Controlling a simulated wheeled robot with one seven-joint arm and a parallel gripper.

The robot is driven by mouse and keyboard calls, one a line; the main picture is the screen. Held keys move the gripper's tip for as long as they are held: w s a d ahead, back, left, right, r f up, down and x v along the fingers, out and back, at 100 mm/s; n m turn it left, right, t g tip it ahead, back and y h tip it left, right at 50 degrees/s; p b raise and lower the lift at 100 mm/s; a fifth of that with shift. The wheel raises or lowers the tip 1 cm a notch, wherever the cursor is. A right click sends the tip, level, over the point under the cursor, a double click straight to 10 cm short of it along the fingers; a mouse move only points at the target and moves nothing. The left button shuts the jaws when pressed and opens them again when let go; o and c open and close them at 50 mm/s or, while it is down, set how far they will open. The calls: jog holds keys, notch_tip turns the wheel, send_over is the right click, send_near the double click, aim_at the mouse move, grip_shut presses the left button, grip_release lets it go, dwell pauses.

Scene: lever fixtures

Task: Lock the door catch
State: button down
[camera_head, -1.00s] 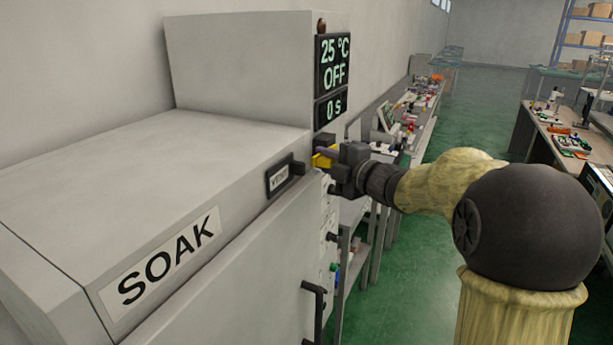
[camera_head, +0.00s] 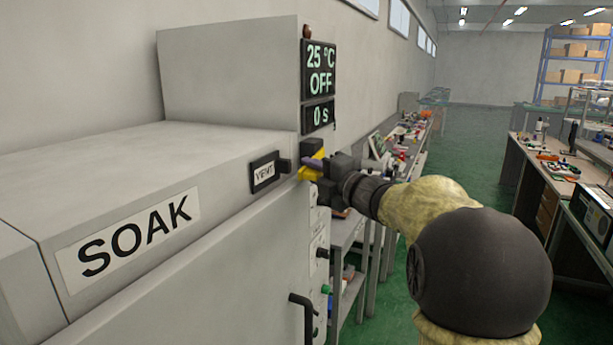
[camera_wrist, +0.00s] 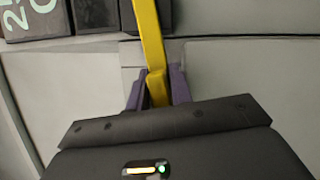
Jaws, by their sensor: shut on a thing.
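A yellow lever (camera_head: 308,173) sits at the upper front edge of the grey SOAK oven, just right of the VENT label. It also shows in the wrist view (camera_wrist: 148,35) as a long yellow bar running up from between my fingers. My gripper (camera_head: 317,163) is shut on this lever, with purple fingers on both sides of it in the wrist view (camera_wrist: 157,92). A dark block (camera_head: 311,147) stands by the lever. The gripper hides part of the lever, and I cannot read a catch label on it.
The VENT plate (camera_head: 264,172) is left of the lever. The display (camera_head: 320,68) above reads 25 °C, OFF and 0 s. A black door handle (camera_head: 303,315) is lower on the front. Benches (camera_head: 557,160) stand to the right, with open green floor between.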

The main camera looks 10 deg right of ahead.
jog(key=shift+f, duration=0.1)
jog(key=c, duration=1.4)
grip_release()
jog(key=shift+o, duration=0.2)
